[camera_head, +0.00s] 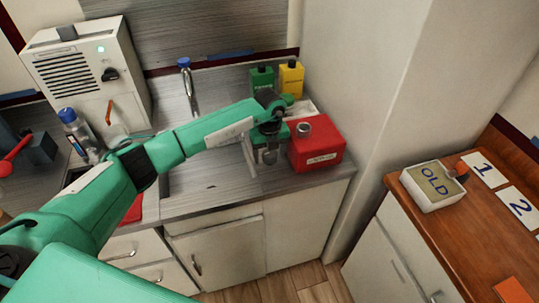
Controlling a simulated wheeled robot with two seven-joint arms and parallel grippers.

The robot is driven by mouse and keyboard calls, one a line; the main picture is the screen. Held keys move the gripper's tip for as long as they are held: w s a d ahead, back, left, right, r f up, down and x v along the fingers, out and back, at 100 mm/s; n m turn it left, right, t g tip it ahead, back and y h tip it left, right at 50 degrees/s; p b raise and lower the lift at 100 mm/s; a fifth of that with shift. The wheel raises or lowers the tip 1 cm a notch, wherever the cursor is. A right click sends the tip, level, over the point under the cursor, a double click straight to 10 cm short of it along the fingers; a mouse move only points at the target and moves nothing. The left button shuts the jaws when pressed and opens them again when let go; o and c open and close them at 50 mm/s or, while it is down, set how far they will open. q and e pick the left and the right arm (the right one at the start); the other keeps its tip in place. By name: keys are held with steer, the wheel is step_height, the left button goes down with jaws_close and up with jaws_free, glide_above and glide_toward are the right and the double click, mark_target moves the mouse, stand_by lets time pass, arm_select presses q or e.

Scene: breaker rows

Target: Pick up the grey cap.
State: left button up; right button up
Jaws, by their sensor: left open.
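A small grey cap (304,129) sits on top of the red box (318,150) near the right end of the grey counter. My left arm reaches in from the left, and its gripper (262,158) points down just left of the red box. The left gripper is open and apart from the cap, which is to its right. The gripper hides part of the counter and whatever lies directly behind it. My right gripper is not in view.
Green (262,80) and yellow (291,78) bottles stand behind the gripper. A tall pale wall panel (370,80) bounds the counter on the right. A tray marked OLD (432,198) and numbered cards (484,169) lie on the wooden counter (460,240).

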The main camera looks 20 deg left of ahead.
arm_select(q)
steer(key=shift+c, duration=0.9)
steer(key=c, duration=0.9)
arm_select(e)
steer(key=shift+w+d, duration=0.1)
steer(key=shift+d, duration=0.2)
arm_select(q)
step_height(320, 180, up, 13)
steer(key=b, duration=0.3)
step_height(320, 180, up, 7)
steer(key=b, duration=0.1)
glide_above(270, 153)
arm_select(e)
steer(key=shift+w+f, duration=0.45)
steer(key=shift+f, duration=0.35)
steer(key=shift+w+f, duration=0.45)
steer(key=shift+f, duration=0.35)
